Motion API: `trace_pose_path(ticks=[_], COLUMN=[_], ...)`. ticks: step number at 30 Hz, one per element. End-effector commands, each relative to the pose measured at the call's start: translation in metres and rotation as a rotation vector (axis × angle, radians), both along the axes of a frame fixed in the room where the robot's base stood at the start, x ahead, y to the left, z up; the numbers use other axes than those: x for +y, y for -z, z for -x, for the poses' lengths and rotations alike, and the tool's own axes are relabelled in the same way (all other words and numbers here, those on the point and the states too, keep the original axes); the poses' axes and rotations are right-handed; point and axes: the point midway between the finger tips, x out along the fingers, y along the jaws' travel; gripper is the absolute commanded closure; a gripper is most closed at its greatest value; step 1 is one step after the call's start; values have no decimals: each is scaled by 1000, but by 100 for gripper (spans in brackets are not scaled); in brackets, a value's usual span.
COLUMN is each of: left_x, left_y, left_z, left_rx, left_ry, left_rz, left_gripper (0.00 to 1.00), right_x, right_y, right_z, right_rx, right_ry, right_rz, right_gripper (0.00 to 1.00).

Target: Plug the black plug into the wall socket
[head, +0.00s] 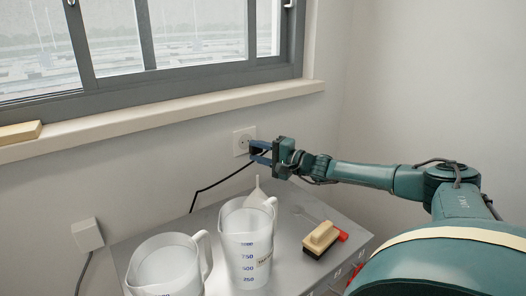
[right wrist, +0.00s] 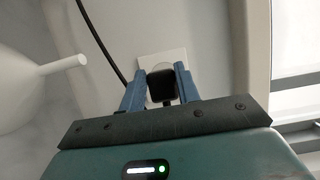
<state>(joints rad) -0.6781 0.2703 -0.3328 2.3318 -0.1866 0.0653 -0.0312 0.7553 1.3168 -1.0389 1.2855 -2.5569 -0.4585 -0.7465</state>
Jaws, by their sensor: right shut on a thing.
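The white wall socket (head: 243,141) is on the wall below the window sill. My right gripper (head: 259,151) is beside it, its blue fingers pointing left toward the wall. In the right wrist view the gripper (right wrist: 160,90) is shut on the black plug (right wrist: 161,87), which lies between the two fingers. The white socket plate (right wrist: 165,60) shows right behind the plug, which covers much of it. I cannot tell whether the pins are in the socket. A black cable (head: 215,185) hangs from the plug. My left gripper is not in view.
Two clear measuring jugs, one (head: 248,240) in the middle and one (head: 166,262) at the left, stand on the grey metal cabinet (head: 290,208). A funnel (head: 258,193) is behind them and a wooden brush (head: 320,237) is to the right. A white box (head: 87,234) is on the wall.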

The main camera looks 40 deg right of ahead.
Motion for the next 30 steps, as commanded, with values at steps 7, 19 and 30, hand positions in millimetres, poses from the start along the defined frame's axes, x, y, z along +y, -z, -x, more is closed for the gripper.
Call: trace_pose_path(ticks=[7,19,30], left_x=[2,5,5], left_y=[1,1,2], left_z=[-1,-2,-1], left_rx=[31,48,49], left_ry=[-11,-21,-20], left_rz=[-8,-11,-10], left_gripper=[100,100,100], right_x=[-2,-3,-3], right_y=[-1,-1,-1], right_z=[-22,-32,-32], right_rx=[-4,0,-1], right_ry=[0,0,-1], right_rz=[-1,1,1], right_gripper=[88,88,88])
